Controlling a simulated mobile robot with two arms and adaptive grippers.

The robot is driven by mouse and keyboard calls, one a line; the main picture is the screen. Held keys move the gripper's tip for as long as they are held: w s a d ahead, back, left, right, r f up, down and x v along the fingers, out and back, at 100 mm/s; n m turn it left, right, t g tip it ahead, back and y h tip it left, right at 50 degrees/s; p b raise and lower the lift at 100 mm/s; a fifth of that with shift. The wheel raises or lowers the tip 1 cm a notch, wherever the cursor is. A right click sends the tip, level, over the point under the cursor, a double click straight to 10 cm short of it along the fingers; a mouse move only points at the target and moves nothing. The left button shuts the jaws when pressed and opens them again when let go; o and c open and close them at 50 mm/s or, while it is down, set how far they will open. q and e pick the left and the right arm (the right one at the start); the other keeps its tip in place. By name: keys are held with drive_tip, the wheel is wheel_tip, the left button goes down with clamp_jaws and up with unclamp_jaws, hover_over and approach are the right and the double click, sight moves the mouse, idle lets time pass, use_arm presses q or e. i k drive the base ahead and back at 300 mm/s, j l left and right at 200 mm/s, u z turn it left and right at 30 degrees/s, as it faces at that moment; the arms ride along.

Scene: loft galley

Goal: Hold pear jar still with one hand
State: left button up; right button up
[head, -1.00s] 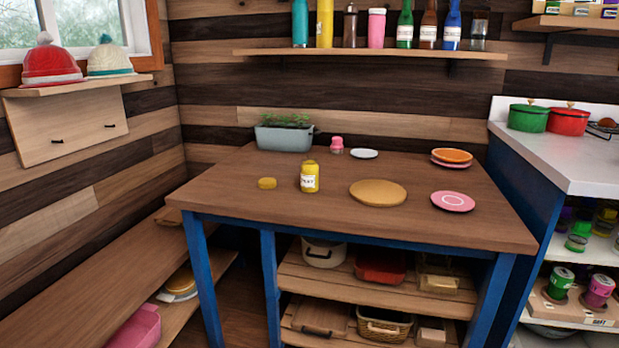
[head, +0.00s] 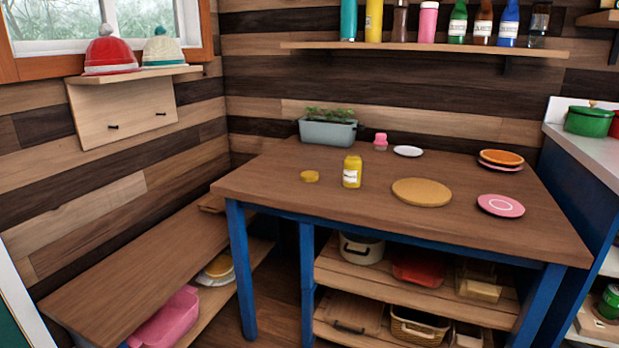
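A yellow jar (head: 352,172) with a white label stands upright on the wooden table, left of its middle. The label is too small to read, so I cannot tell for certain that it is the pear jar. A flat round yellow piece (head: 310,176), perhaps a lid, lies on the table to the left of the jar. Nothing touches the jar. Neither of my grippers shows in the head view.
On the table (head: 300,203) are a round wooden board (head: 421,192), a pink plate (head: 501,206), stacked orange and pink plates (head: 501,159), a small white plate (head: 408,151), a small pink-topped jar (head: 380,142) and a grey planter (head: 328,133). The front left tabletop is clear.

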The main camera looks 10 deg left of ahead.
sight(353, 164)
drive_tip(key=i+j+z, duration=0.2)
drive_tip(key=i+j, duration=0.25)
drive_tip(key=i, duration=0.25)
drive_tip(key=i+j+z, duration=0.25)
drive_tip(key=i+j, duration=0.3)
drive_tip(key=i, duration=0.15)
